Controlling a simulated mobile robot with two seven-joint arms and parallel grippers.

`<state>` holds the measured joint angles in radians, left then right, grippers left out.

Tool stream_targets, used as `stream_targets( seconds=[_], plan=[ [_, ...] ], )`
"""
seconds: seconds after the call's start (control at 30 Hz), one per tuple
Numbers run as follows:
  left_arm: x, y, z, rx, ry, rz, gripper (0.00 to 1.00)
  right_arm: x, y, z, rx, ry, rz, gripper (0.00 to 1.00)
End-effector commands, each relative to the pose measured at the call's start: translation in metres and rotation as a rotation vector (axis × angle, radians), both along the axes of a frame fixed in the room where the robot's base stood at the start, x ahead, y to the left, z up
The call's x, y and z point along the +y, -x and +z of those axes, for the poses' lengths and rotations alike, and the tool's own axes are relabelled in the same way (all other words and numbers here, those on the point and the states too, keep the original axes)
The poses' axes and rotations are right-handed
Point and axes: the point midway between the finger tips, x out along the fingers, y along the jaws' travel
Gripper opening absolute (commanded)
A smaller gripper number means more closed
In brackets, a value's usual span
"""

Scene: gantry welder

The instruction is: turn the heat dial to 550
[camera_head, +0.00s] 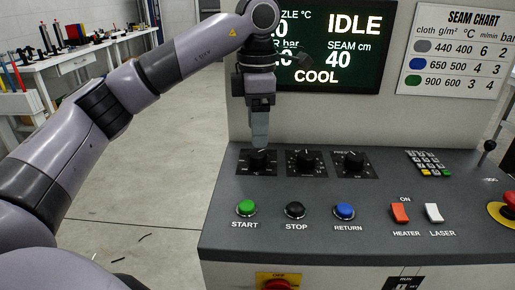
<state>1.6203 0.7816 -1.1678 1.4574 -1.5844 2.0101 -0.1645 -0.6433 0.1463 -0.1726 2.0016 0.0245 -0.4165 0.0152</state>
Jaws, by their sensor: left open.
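A row of three black dials is on the grey sloped console top (225,185). The leftmost dial (258,163) is right under my left gripper (260,145), which points down over it. The gripper is open and its fingertips are at or just above the knob; contact cannot be told. The gripper hides that dial's label and part of its face, so its setting cannot be read. The middle dial (306,162) and the right dial (354,163) stand free. The display (325,45) reads IDLE and COOL, with its left part covered by my arm. My right gripper is not in view.
Green start (246,208), black stop (295,210) and blue return (344,211) buttons lie in front of the dials. Heater (400,213) and laser (434,213) switches, a keypad (429,162) and a seam chart (455,50) are to the right.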

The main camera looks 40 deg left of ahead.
Motion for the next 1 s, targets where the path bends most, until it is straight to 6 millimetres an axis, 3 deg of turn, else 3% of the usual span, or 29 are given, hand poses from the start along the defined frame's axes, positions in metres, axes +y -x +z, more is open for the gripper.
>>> stream_targets(
  seconds=[0.1, 0.3, 0.67, 0.83, 1.0],
  plan=[
    [0.001, 0.001, -0.023, 0.003, -0.001, 0.0, 0.65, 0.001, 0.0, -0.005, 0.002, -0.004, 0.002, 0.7],
    [0.0, 0.0, -0.044, 0.001, -0.001, -0.001, 0.65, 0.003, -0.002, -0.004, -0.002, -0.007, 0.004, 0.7],
    [0.0, 0.0, -0.05, -0.001, -0.001, -0.002, 0.65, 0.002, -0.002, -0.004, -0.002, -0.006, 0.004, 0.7],
    [0.0, 0.0, -0.05, -0.001, -0.001, -0.002, 0.1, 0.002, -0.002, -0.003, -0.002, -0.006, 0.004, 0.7],
    [0.0, 0.0, -0.049, 0.0, 0.0, -0.019, 0.09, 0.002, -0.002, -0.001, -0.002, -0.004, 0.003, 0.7]
  ],
)
